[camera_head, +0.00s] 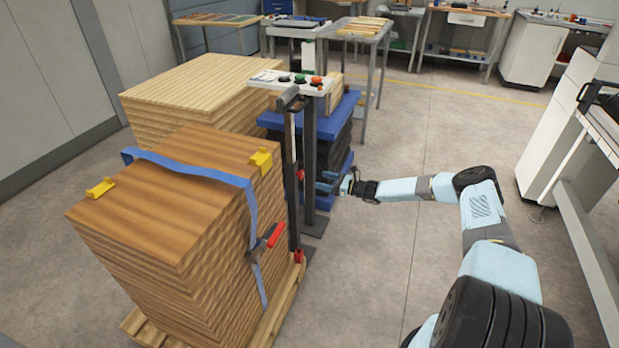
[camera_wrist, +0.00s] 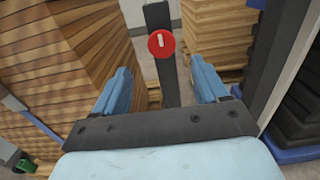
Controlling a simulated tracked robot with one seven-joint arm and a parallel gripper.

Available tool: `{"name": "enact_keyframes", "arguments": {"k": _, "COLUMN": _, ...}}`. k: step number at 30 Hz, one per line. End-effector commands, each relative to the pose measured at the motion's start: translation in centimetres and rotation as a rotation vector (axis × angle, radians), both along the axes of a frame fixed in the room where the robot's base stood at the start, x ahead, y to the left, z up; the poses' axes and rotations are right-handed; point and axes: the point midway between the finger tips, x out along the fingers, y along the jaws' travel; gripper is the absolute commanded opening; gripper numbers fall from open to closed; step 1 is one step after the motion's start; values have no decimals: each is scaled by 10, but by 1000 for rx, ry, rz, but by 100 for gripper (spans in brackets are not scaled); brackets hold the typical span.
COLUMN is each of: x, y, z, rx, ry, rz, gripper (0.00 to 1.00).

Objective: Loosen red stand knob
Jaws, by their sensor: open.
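The red stand knob (camera_wrist: 162,43) is a round red disc with a pale bar mark, on a dark upright post (camera_wrist: 160,18) in the wrist view. In the head view the small red knob (camera_head: 300,175) shows partway up the dark stand post (camera_head: 290,150). My gripper (camera_wrist: 163,82) has its two blue fingers spread wide, with nothing between them. The knob appears just beyond the fingertips, between them in the picture, and apart from them. In the head view my gripper (camera_head: 325,182) points left at the post from its right side.
A strapped wood stack (camera_head: 150,250) on a pallet stands left of the post, with a red-handled ratchet (camera_head: 266,242). Dark stacked pads (camera_head: 332,150) stand close behind my gripper. Floor (camera_head: 390,240) is clear to the right.

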Motion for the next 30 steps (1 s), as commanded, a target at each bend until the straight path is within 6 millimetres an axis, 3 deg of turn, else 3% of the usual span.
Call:
{"name": "enact_keyframes", "arguments": {"k": 6, "x": 13, "y": 38, "z": -1, "rx": 0, "ry": 1, "rz": 2, "gripper": 73}}
{"name": "enact_keyframes", "arguments": {"k": 15, "x": 26, "y": 74, "z": 0, "rx": 0, "ry": -1, "rz": 1, "gripper": 73}}
{"name": "enact_keyframes", "arguments": {"k": 28, "x": 29, "y": 82, "z": 0, "rx": 0, "ry": 0, "rz": 1, "gripper": 73}}
{"name": "enact_keyframes", "arguments": {"k": 30, "x": 29, "y": 82, "z": 0, "rx": 0, "ry": 0, "rz": 1, "gripper": 68}}
